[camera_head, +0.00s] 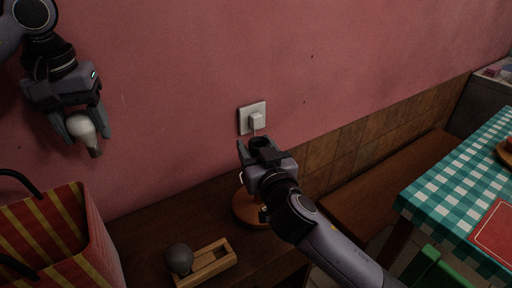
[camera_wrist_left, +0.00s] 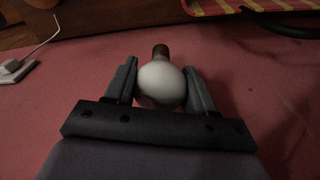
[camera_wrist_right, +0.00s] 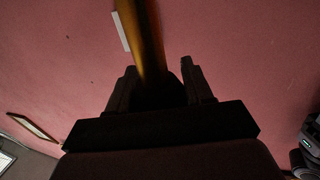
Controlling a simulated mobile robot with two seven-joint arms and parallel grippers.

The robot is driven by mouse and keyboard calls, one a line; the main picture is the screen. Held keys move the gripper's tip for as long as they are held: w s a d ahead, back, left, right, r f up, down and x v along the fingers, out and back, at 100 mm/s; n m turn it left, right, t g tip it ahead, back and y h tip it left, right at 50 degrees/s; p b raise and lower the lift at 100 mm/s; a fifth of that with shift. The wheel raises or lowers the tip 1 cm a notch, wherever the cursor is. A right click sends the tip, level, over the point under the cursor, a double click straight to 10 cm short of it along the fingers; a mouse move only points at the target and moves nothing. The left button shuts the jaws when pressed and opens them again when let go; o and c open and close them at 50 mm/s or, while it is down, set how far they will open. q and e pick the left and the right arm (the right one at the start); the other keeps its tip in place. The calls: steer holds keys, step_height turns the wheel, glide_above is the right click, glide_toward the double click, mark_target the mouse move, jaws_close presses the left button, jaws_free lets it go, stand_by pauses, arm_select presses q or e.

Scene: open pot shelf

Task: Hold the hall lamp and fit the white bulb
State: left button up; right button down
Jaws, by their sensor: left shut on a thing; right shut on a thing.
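The white bulb (camera_head: 81,127) is shut in my left gripper (camera_head: 83,132), high in front of the wall at the upper left, with its cap pointing down. In the left wrist view the bulb (camera_wrist_left: 162,86) sits between both fingers, its brownish cap (camera_wrist_left: 160,51) beyond them. The hall lamp's round orange-brown base (camera_head: 244,211) stands on the dark wooden top, partly hidden by my right arm. My right gripper (camera_head: 258,150) is shut on the lamp's upper part, around the dark socket (camera_head: 259,142). In the right wrist view the lamp's stem (camera_wrist_right: 145,40) runs between the fingers.
A dark grey bulb (camera_head: 180,258) rests at a wooden tray (camera_head: 218,268) on the dark top. A striped bag (camera_head: 98,238) stands at the lower left. A white plug (camera_head: 256,120) is in the wall socket. A table with a checked cloth (camera_head: 452,177) is at the right.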

steer(key=shift+c, duration=1.9)
jaws_free()
steer(key=v, duration=1.2)
steer(key=shift+s+d, duration=0.1)
